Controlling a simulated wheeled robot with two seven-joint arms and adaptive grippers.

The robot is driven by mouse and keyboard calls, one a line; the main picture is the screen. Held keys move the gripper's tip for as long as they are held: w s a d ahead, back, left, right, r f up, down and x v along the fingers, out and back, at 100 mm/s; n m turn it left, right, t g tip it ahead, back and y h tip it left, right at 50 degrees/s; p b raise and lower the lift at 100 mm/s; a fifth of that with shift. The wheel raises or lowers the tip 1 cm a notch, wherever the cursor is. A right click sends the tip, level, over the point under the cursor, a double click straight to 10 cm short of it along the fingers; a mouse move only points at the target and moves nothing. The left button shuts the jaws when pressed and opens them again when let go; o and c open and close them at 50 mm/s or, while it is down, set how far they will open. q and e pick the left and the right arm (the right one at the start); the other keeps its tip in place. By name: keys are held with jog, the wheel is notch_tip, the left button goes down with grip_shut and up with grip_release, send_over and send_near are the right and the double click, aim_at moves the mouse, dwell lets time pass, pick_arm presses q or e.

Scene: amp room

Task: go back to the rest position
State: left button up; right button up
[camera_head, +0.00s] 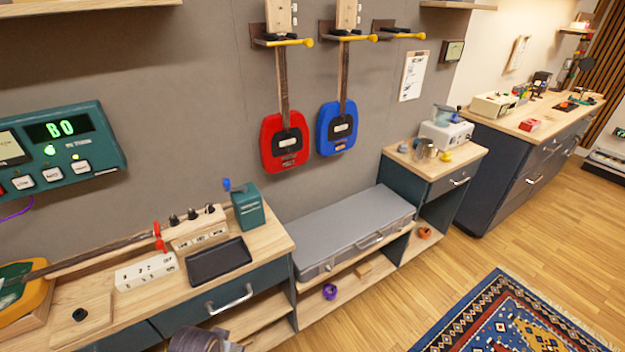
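No fingertips of my left or right gripper show in the head view. A dark grey rounded shape is cut off at the bottom edge, left of the middle, in front of the workbench. I cannot tell whether it is part of my arm. No object is seen held.
A wooden-topped workbench (262,246) with a black tray (218,260) runs along the left. A grey case (345,232) lies on a low shelf. Red (284,143) and blue (337,128) guitars hang on the wall. A patterned rug (510,318) covers the floor at right; wooden floor (540,215) beyond is clear.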

pick_arm(q)
jog(key=s+a+f+g, duration=0.1)
jog(key=s+f, duration=0.2)
jog(key=f, duration=1.1)
jog(key=s+a+f, duration=0.1)
jog(key=s+f, duration=0.1)
jog(key=f, duration=1.2)
jog(key=s+a+f, duration=0.2)
jog(key=s+f, duration=0.6)
jog(key=s, duration=0.2)
jog(key=s+a+f, duration=0.3)
jog(key=s+f, duration=0.5)
jog(key=s, duration=0.2)
jog(key=shift+a+f+m+g+y, duration=0.15)
jog(key=shift+a+m+g+y, duration=0.15)
jog(key=shift+g, duration=0.1)
jog(key=shift+s, duration=0.1)
pick_arm(e)
jog(key=shift+s, duration=0.2)
jog(key=shift+s+f, duration=0.1)
jog(key=shift+s, duration=0.75)
jog(key=shift+w, duration=0.1)
jog(key=shift+w, duration=0.95)
